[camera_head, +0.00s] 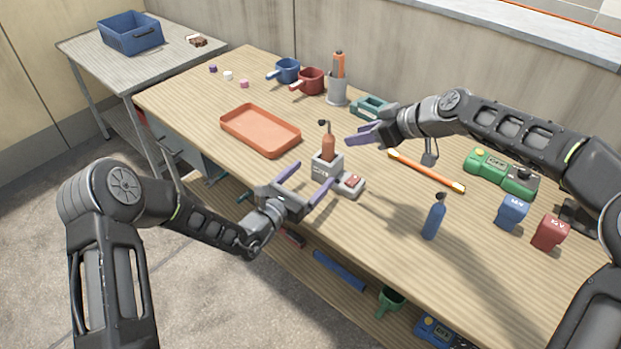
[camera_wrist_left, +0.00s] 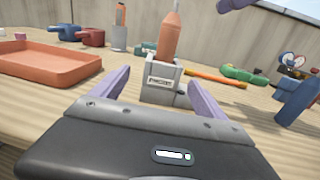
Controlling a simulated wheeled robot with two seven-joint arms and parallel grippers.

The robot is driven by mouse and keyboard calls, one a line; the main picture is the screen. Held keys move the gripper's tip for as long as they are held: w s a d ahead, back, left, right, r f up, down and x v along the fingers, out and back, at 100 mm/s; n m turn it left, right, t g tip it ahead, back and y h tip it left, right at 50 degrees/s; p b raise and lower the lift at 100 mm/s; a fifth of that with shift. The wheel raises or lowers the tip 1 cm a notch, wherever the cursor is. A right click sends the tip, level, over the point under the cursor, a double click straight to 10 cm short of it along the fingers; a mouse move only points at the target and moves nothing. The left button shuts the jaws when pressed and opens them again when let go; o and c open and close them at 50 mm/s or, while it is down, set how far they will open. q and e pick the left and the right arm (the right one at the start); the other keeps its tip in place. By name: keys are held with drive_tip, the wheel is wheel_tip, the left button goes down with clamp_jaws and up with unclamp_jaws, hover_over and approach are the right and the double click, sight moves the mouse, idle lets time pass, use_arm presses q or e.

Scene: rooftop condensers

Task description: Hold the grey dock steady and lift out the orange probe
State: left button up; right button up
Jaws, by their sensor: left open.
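The grey dock (camera_head: 325,172) stands upright on the table with a lower foot at its right. The dock shows a label in the left wrist view (camera_wrist_left: 160,88). The orange probe (camera_head: 328,147) stands upright in it, with a dark bent top; its body also shows in the left wrist view (camera_wrist_left: 169,38). My left gripper (camera_head: 306,181) is open and empty, its purple fingers pointing at the dock from the near left side. My right gripper (camera_head: 368,137) is to the right of the probe, apart from it. Its finger gap is not clear.
An orange tray (camera_head: 260,131) lies left of the dock. Behind are a blue mug (camera_head: 287,70), a red mug (camera_head: 309,81) and a grey holder (camera_head: 338,91) with an orange tool. An orange rod (camera_head: 427,171) and a blue bottle (camera_head: 434,217) are to the right.

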sight(328, 162)
use_arm(q)
drive_tip(key=shift+s+d+f, duration=0.15)
drive_tip(key=shift+x, duration=4)
